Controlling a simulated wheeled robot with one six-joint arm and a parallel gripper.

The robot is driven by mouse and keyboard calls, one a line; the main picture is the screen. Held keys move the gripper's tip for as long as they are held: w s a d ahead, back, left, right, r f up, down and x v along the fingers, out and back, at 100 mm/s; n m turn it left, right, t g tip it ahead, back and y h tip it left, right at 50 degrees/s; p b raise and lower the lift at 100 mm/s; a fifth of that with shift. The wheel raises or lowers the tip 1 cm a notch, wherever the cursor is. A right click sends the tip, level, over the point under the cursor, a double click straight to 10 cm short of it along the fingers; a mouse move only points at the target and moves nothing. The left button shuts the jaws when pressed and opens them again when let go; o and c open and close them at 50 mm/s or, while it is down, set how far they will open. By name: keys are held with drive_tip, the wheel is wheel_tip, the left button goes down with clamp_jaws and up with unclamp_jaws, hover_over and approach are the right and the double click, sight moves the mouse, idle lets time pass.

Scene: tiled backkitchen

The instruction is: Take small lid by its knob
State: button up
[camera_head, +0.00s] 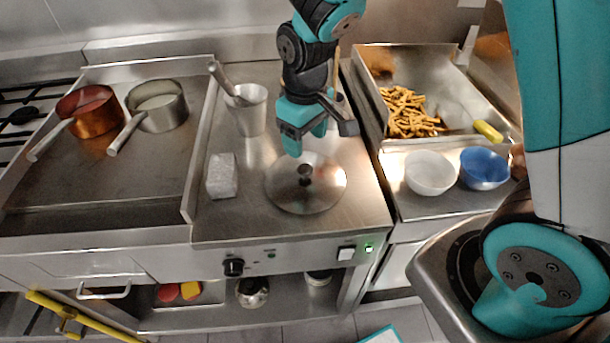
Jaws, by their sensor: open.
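The small lid (322,195) is a round, shiny metal disc lying flat on the steel counter, near its front edge. Its dark knob (305,173) stands up at the middle. My gripper (305,143) is teal, points downward and is open and empty. In the picture it is just above and behind the knob, apart from it. How high the fingertips are over the lid is hard to tell from this one view.
A metal pot with a utensil (248,112) stands behind left of the lid, and a white block (222,176) lies left. A white bowl (430,174) and a blue bowl (485,168) stand right, before a tray of fries (410,112). Two saucepans (157,107) (90,108) sit far left.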

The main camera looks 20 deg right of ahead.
sight(305, 168)
wheel_tip(305, 168, down, 8)
drive_tip(key=shift+a+f+p, duration=0.1)
drive_tip(key=shift+f+p, duration=0.05)
drive_tip(key=shift+p, duration=0.65)
drive_tip(key=c, duration=1.1)
drive_tip(key=shift+c, duration=0.2)
